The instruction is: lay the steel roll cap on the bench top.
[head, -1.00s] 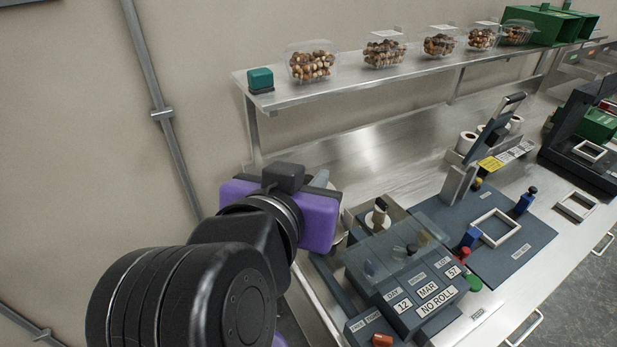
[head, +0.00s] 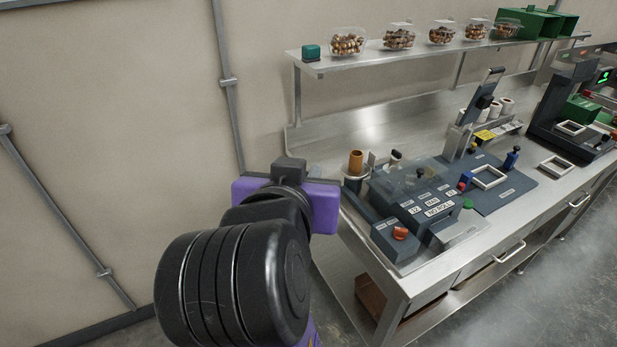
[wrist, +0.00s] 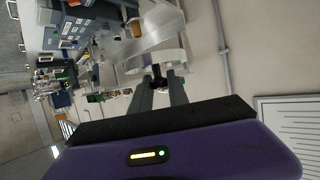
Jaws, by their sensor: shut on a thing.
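In the wrist view my gripper (wrist: 158,82) has its two grey fingers close together on a small dark piece (wrist: 156,70). In the head view the purple wrist housing hides most of the fingers and the held piece. My gripper is off the left end of the steel bench top (head: 505,222), near the label printer (head: 415,192). I cannot tell its height above the bench.
A brown roll core (head: 355,164) stands at the bench's left end, near a black knob (head: 396,155). A red knob (head: 400,233) is at the front left. The shelf (head: 400,57) holds filled clamshells and a green block (head: 312,52). Bare steel runs along the front edge.

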